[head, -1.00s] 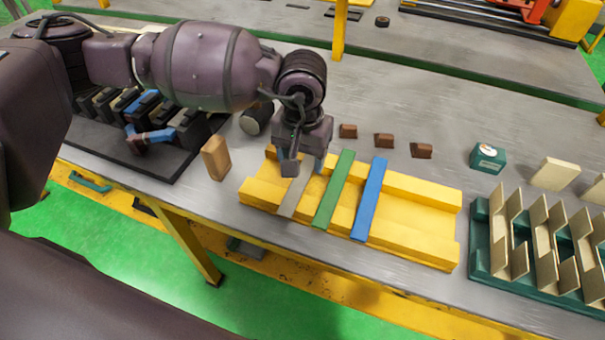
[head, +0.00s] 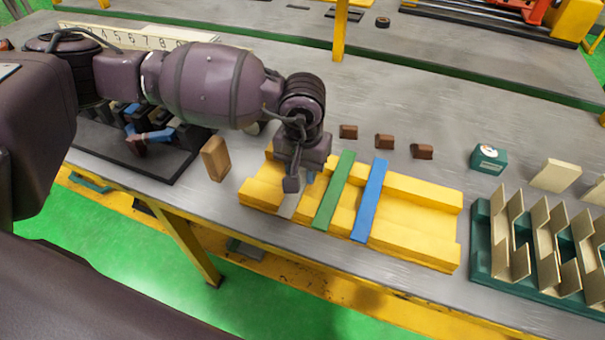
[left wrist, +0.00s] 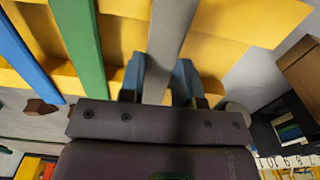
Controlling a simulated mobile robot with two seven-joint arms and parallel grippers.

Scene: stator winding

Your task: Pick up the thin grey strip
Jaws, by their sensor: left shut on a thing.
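The thin grey strip (head: 289,206) lies across the yellow grooved block (head: 420,218), left of a green strip (head: 334,190) and a blue strip (head: 369,200). My left gripper (head: 300,182) is down over the grey strip and hides its middle and far part in the head view. In the left wrist view the grey strip (left wrist: 172,35) runs between the two blue fingertips of my left gripper (left wrist: 158,80), which is shut on it. The strip still appears to lie at the block's level. My right gripper is not in view.
A wooden block (head: 215,158) stands left of the yellow block. Several brown pieces (head: 384,141) lie behind it. A green box (head: 488,158) and a green rack with beige plates (head: 540,245) are at the right. A black tray (head: 160,165) is at the left.

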